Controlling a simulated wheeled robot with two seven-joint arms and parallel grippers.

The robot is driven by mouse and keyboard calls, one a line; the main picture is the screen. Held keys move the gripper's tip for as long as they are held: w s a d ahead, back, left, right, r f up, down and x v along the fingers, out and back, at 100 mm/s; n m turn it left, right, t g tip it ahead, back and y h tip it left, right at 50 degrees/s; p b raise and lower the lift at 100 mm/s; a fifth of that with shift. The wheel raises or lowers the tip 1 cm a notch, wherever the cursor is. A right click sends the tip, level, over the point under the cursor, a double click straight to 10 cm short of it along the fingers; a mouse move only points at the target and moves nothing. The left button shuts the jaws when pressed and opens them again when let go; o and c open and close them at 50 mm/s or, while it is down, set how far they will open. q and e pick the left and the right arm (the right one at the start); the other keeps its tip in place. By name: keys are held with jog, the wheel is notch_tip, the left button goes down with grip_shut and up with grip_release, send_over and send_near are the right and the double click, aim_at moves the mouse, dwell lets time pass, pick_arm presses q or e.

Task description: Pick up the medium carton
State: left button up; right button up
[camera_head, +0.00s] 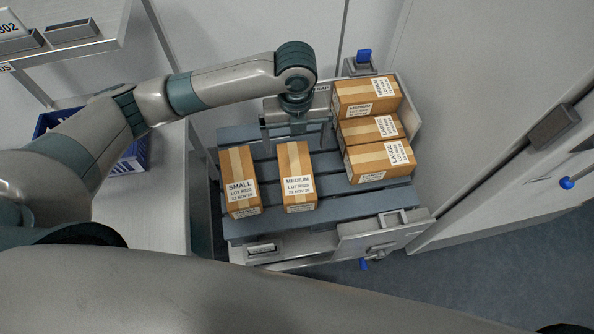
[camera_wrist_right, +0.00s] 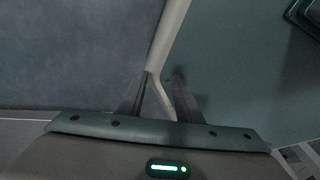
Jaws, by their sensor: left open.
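A medium carton (camera_head: 296,168), brown with pale tape and a label reading MEDIUM, lies on the slatted grey-blue platform (camera_head: 330,208), right of a small carton (camera_head: 239,175). Another carton labelled MEDIUM (camera_head: 355,93) is at the back of the right-hand group. My left gripper (camera_head: 295,145) is open, its fingers pointing down at the far end of the front medium carton; whether they touch it cannot be told. My right gripper (camera_wrist_right: 160,95) shows only in the right wrist view, fingers apart with nothing between them, away from the cartons.
Two cartons labelled LARGE (camera_head: 368,131) (camera_head: 372,162) stand at the platform's right side. A blue crate (camera_head: 128,160) sits on the bench at left under a shelf (camera_head: 75,48). A metal rail with a latch (camera_head: 380,235) edges the platform's front. Bare slats lie between the cartons.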

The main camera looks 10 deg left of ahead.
pick_arm(q)
jog(key=p, duration=0.1)
send_over(296, 170)
notch_tip(296, 170, down, 6)
jog(key=shift+s+f, duration=0.1)
notch_tip(296, 170, down, 5)
jog(key=shift+f+p, duration=0.1)
jog(key=shift+p, duration=0.55)
jog(key=shift+f, duration=0.45)
pick_arm(e)
jog(key=shift+s+d+r+g, duration=0.2)
jog(key=shift+s+r, duration=0.25)
jog(key=shift+s, duration=0.2)
jog(key=shift+s+d+r+g, duration=0.2)
jog(key=shift+s+r, duration=0.25)
jog(key=shift+s, duration=0.15)
